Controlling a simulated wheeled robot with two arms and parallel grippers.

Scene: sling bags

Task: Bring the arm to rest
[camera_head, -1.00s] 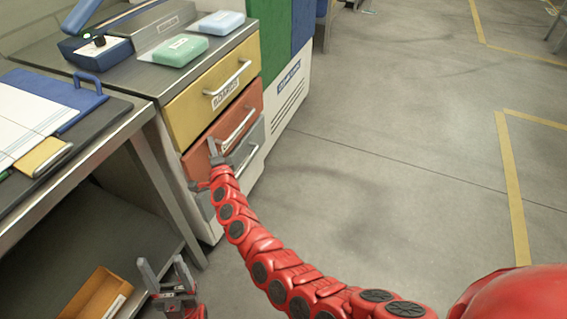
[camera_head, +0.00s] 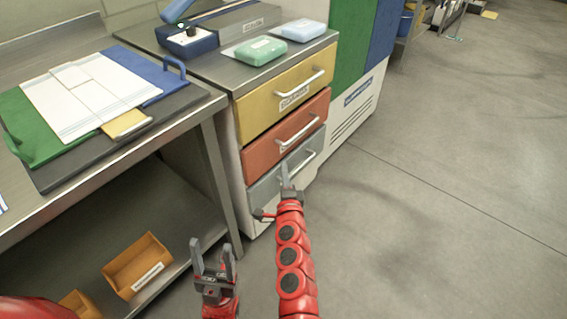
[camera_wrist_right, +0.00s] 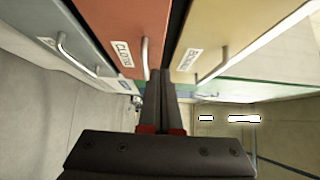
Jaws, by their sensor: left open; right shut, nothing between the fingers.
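My right gripper (camera_head: 286,178) is shut and empty, with its arm stretched forward in the head view. It appears in front of the grey-blue bottom drawer (camera_head: 270,190); I cannot tell whether it touches it. In the right wrist view its closed fingers (camera_wrist_right: 160,95) point toward the drawer fronts with nothing between them. My left gripper (camera_head: 213,258) is open and empty, low in the head view, with its fingers pointing up beside the workbench leg.
The drawer unit has a yellow drawer (camera_head: 288,98) and a red drawer (camera_head: 285,135), all looking closed. A steel workbench (camera_head: 190,118) stands at left, with orange bins (camera_head: 140,265) on its lower shelf. Open floor (camera_head: 440,190) lies to the right.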

